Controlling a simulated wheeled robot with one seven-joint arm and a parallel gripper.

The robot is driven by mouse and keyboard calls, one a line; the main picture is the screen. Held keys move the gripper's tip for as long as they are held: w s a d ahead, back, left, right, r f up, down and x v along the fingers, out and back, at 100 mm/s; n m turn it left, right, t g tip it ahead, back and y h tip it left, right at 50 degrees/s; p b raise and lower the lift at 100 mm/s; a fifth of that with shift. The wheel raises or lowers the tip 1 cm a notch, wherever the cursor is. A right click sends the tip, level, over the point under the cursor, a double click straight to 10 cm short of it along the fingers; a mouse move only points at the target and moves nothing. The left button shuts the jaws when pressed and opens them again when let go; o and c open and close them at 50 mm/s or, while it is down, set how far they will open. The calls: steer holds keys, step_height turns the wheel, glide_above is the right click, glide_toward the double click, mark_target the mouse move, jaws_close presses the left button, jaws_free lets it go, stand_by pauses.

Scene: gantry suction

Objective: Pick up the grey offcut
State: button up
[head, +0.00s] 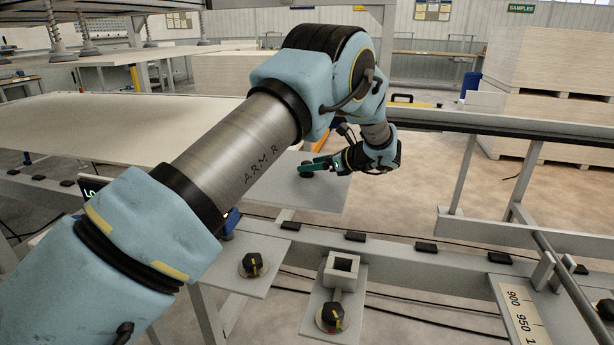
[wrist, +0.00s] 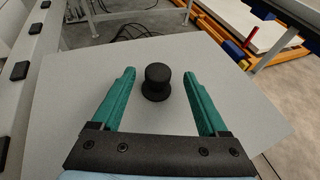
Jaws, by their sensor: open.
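The grey offcut (head: 322,196) is a flat grey panel lying level beside the frame, beneath my forearm in the head view. In the wrist view the offcut (wrist: 72,95) fills most of the picture, with a black round knob (wrist: 157,83) standing up from it. My gripper (head: 307,165) is at the knob, low over the panel. In the wrist view my gripper (wrist: 160,76) is open, with one green finger on each side of the knob and a gap to both. My arm hides part of the panel in the head view.
A metal rail with black pads (head: 355,236) runs in front of the offcut. Below it are brackets with black-and-yellow knobs (head: 252,264). A large pale sheet (head: 100,125) lies behind my arm. Stacked boards (head: 560,55) stand at back right. Open floor shows beyond the offcut.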

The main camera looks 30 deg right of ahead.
steer(key=shift+p+x, duration=0.85)
steer(key=shift+x, duration=1.9)
jaws_close()
steer(key=shift+r, duration=0.15)
